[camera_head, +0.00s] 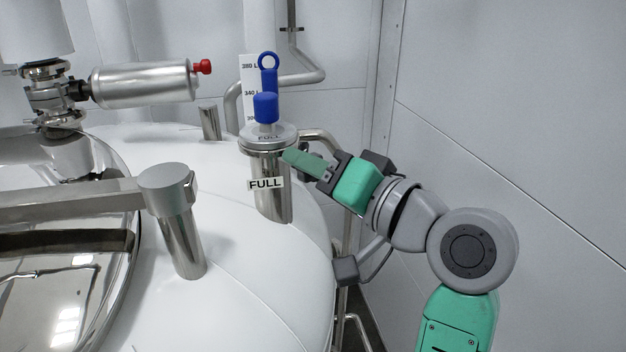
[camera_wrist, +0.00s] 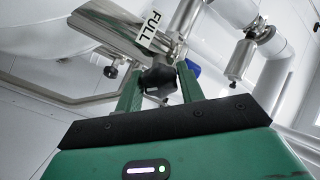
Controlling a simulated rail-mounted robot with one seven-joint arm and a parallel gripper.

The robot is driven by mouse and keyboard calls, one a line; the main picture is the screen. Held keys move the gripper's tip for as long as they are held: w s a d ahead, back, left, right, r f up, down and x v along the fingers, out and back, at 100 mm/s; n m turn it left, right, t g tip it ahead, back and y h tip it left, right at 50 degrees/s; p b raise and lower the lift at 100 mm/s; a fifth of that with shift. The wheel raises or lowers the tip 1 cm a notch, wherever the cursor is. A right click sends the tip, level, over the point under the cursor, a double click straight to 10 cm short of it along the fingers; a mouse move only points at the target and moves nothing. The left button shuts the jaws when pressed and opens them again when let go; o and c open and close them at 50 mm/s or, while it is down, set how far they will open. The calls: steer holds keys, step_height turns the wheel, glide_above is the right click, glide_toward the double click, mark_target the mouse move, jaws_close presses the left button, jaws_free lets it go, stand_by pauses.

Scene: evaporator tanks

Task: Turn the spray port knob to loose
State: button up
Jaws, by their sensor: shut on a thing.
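The spray port is a steel cylinder (camera_head: 271,203) with a FULL label, upright on the white tank. In the wrist view the port (camera_wrist: 115,29) appears tilted. Its knob is a dark lobed knob (camera_wrist: 158,79), seen between my green fingers in the wrist view. In the head view the knob is hidden by my fingers. My gripper (camera_head: 298,160) reaches in from the right, just below the port's top flange. It also shows in the wrist view (camera_wrist: 159,83), shut on the knob with one finger on each side.
A blue plug with a ring (camera_head: 266,105) stands on top of the port, before a litre scale (camera_head: 248,70). Pipes (camera_head: 318,140) run close behind it. A steel cylinder with a red knob (camera_head: 202,66) is at upper left. A hatch arm post (camera_head: 180,225) stands left. The wall is right.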

steer(key=shift+n+b, duration=1.2)
steer(key=shift+n, duration=0.9)
steer(key=o, duration=1)
steer(key=b+v, duration=0.1)
steer(key=v, duration=0.6)
steer(key=shift+s+d, duration=0.3)
steer(key=shift+s, duration=0.05)
